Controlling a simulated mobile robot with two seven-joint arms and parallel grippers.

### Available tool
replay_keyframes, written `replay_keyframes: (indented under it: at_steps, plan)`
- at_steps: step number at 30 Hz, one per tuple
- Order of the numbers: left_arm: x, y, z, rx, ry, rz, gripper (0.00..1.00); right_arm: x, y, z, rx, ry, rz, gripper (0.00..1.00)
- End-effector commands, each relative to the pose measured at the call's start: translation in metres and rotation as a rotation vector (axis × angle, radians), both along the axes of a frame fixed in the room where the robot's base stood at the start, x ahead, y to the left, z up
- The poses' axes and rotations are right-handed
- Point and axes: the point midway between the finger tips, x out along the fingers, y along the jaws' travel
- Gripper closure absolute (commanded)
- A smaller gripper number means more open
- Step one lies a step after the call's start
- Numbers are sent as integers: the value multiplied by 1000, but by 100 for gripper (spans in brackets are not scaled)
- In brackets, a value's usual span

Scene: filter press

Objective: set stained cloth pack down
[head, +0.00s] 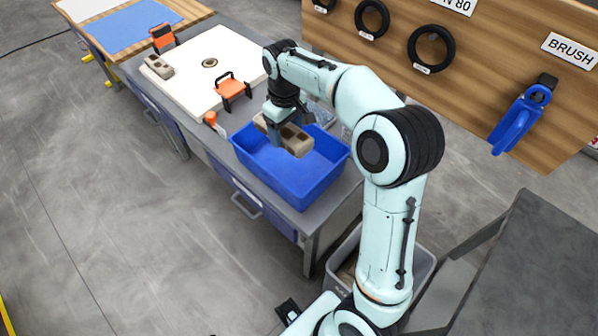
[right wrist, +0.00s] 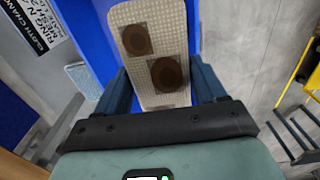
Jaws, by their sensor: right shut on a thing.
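My right gripper (head: 283,122) is shut on a stained cloth pack (head: 292,141), a pale beige block with dark brown round stains. The pack is over the blue tub (head: 270,178), overlapping its far-left part in the head view. I cannot tell whether it touches the tub. In the right wrist view, the gripper (right wrist: 160,82) has a finger on each side of the pack (right wrist: 150,92), and two brown stains face the camera. My left gripper is not in view.
An orange-capped item (head: 211,118) stands beside the tub. A wooden board (head: 470,60) with black rings and a blue brush (head: 522,115) stands behind.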

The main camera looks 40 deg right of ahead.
Motion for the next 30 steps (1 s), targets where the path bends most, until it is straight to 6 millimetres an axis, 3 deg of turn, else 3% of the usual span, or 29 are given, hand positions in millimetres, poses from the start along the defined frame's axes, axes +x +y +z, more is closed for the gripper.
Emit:
replay_keyframes:
  at_steps: [5, 8, 21, 30]
  plan:
    - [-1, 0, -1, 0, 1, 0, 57, -1, 0, -5, -1, 0, -3, 63]
    - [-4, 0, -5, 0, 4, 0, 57, -2, 0, -23, 0, 4, -3, 63]
    - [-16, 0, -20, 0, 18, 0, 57, -2, 0, -136, 0, 4, -4, 63]
    - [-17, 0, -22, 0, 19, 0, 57, -1, 0, -168, 0, 2, -3, 63]
